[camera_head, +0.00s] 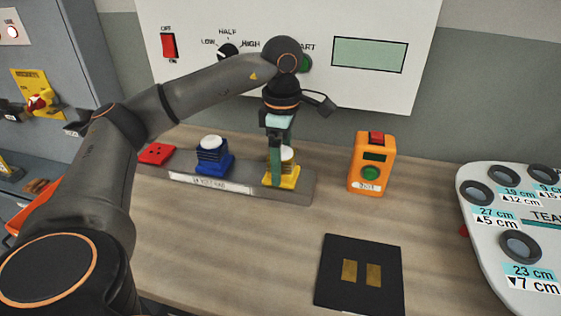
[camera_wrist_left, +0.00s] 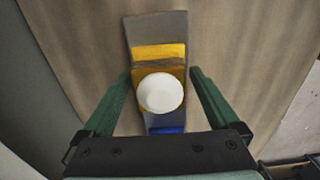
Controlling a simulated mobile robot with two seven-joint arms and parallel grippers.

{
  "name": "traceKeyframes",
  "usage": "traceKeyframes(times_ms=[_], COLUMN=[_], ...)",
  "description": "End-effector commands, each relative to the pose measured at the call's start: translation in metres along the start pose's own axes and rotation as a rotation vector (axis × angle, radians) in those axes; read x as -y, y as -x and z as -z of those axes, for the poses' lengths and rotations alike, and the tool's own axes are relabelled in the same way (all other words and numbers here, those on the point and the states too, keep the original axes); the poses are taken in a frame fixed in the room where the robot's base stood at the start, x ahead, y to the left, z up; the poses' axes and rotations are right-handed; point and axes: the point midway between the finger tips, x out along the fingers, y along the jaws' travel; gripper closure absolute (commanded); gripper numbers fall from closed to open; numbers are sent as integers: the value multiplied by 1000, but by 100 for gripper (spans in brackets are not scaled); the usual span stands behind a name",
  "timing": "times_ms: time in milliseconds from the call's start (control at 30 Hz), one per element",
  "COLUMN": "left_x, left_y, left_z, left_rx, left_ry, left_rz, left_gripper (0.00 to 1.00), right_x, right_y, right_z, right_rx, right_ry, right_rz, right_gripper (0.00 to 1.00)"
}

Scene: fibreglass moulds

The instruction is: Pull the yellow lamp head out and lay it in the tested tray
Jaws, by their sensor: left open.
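The yellow lamp head (camera_head: 288,162) has a white dome and sits upright at the right end of a grey labelled rail (camera_head: 230,188). In the left wrist view the white dome of the yellow lamp head (camera_wrist_left: 160,93) is between the fingers. My left gripper (camera_head: 281,172) points down over it, open, with one green finger on each side and gaps visible. The finger partly hides the lamp head in the head view. My right gripper is not in view. No tray marked as tested can be read; an orange tray edge (camera_head: 38,208) shows at the far left, mostly behind my arm.
A black pad (camera_head: 332,285) lies in front; a white board (camera_head: 482,235) is at right.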

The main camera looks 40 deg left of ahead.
Motion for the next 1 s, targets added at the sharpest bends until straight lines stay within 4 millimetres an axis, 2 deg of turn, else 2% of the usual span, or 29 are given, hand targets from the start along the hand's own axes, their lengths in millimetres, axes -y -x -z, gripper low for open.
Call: traceKeyframes(times_ms=[133, 900, 1000], left_x=[0, 0, 0], left_y=[0, 0, 0], left_z=[0, 0, 0], left_rx=[0, 0, 0], left_ry=[-1, 0, 0], left_rz=[0, -1, -1], left_gripper=[5, 92, 100], right_x=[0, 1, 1], right_y=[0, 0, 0], right_z=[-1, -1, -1], right_rx=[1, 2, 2], right_ry=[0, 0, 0], right_rz=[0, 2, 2], right_gripper=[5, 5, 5])
